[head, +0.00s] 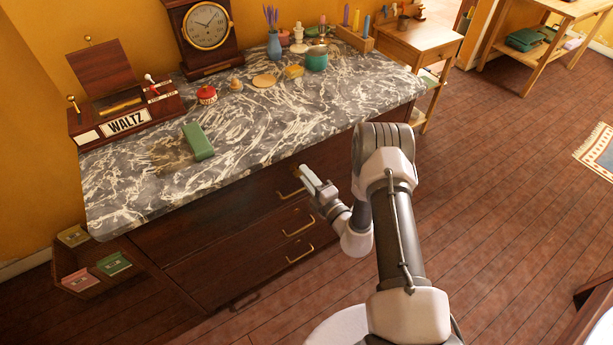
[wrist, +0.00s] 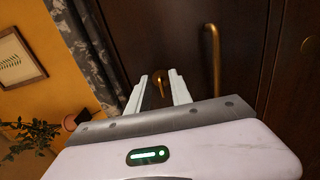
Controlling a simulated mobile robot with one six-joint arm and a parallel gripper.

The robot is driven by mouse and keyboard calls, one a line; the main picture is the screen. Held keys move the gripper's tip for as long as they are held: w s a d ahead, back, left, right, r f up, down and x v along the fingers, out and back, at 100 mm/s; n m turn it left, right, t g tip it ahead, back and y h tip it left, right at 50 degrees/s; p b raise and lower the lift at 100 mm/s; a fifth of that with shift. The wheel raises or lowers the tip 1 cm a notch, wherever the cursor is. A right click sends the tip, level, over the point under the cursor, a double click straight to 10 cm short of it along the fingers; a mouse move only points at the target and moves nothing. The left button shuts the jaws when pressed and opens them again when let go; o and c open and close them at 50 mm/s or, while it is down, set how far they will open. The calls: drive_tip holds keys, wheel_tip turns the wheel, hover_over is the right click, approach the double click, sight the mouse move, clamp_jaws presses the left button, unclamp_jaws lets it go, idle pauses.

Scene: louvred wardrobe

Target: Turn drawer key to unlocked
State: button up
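A small brass key (wrist: 160,79) stands in the dark drawer front in the wrist view. My gripper (wrist: 158,86) points at it with its two pale fingers apart, one on each side of the key. I see dark gaps beside the key, and no clear contact. In the head view my gripper (head: 308,180) is at the upper drawer front, just below the marble top's front edge. The key is hidden or too small to make out there. The key's exact turn angle is hard to tell.
A brass handle (wrist: 213,60) is close to the right of my fingers in the wrist view. The drawers have brass handles (head: 298,227).

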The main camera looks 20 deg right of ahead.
drive_tip(key=shift+s, duration=0.1)
drive_tip(key=p+v, duration=0.3)
drive_tip(key=v, duration=1.4)
drive_tip(key=shift+s, duration=0.1)
